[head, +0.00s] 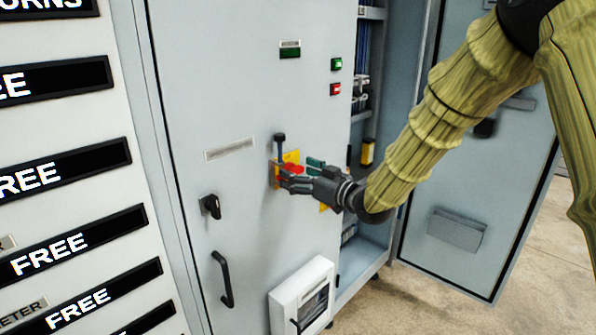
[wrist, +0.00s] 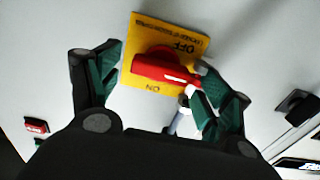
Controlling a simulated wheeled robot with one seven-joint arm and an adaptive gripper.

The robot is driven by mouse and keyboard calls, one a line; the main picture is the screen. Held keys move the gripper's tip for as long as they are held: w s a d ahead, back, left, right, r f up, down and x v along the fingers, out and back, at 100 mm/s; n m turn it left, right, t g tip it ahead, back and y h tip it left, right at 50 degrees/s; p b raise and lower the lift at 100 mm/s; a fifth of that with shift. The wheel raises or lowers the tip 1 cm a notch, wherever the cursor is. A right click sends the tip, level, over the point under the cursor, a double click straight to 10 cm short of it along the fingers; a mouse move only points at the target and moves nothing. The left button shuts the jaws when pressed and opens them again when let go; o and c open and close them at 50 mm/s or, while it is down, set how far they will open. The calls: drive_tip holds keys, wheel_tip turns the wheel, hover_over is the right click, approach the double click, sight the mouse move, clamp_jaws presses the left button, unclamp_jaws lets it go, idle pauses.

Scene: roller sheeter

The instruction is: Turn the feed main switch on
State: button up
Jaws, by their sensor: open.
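The feed main switch is a red rotary handle (head: 290,169) on a yellow plate (head: 291,157) on the grey cabinet door. In the wrist view the red handle (wrist: 160,69) lies nearly crosswise on the yellow plate (wrist: 135,30), which reads OFF and ON upside down. My gripper (head: 298,175) is at the switch. In the wrist view my gripper (wrist: 158,62) is open, with green-padded fingers on both sides of the handle. The right finger is very close to the handle's pale-marked end; whether it touches is unclear.
A grey-and-dark rod-like part (head: 280,146) stands out beside the plate. A black latch (head: 210,206), a door handle (head: 222,279) and a white box (head: 302,297) are lower on the door. Green (head: 336,64) and red (head: 335,89) buttons are above. An open cabinet door (head: 470,200) stands at right.

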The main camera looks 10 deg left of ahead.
drive_tip(key=shift+w+a, duration=0.25)
drive_tip(key=shift+a, duration=0.1)
drive_tip(key=c, duration=1)
